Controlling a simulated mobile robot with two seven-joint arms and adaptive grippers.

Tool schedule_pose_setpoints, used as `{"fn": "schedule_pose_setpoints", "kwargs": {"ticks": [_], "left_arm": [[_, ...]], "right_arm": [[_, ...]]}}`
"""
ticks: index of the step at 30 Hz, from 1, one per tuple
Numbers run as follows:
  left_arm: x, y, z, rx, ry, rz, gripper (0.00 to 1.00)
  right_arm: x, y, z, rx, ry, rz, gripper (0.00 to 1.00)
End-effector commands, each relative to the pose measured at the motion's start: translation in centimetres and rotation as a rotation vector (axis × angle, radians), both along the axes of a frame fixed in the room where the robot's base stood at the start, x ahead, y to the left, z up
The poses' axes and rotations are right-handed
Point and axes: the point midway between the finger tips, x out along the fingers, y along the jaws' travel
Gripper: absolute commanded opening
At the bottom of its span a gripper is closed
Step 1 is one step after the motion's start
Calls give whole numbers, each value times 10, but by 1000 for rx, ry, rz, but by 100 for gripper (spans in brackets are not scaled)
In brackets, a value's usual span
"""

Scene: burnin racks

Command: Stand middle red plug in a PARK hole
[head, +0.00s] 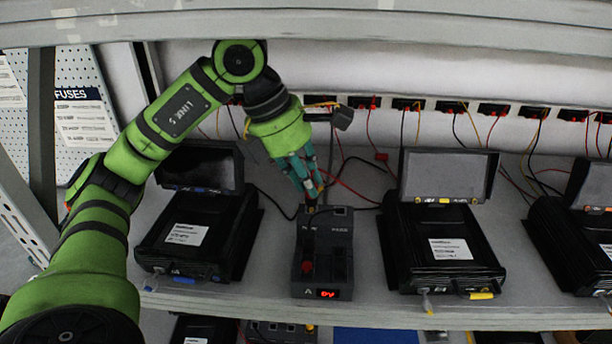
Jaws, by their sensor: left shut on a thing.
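My left gripper (308,193) is at the back end of a dark grey tester box (340,290) marked A, with its teal fingers pointing down. It is shut on a small plug (311,209), mostly hidden by the fingers; a little red shows there. The plug is at or just above the box's back top edge, and I cannot tell whether it touches a hole. Small lettering on the box top is too small to read, so I cannot pick out the PARK holes. A round red piece (307,267) is on the box's front left. My right gripper is not in view.
Black units with raised screens stand left (196,235) and right (441,250) of the box, with another at the far right (580,245). Cables and red-black sockets (408,104) line the back wall. A shelf beam (450,36) crosses above. Narrow bare shelf strips flank the box.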

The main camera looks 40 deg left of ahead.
Motion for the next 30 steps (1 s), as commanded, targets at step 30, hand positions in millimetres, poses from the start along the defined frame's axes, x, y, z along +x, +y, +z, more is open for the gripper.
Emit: {"fn": "schedule_pose_setpoints", "kwargs": {"ticks": [30], "left_arm": [[0, 0, -12, 0, -1, 0, 0]], "right_arm": [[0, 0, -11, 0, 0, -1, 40]]}}
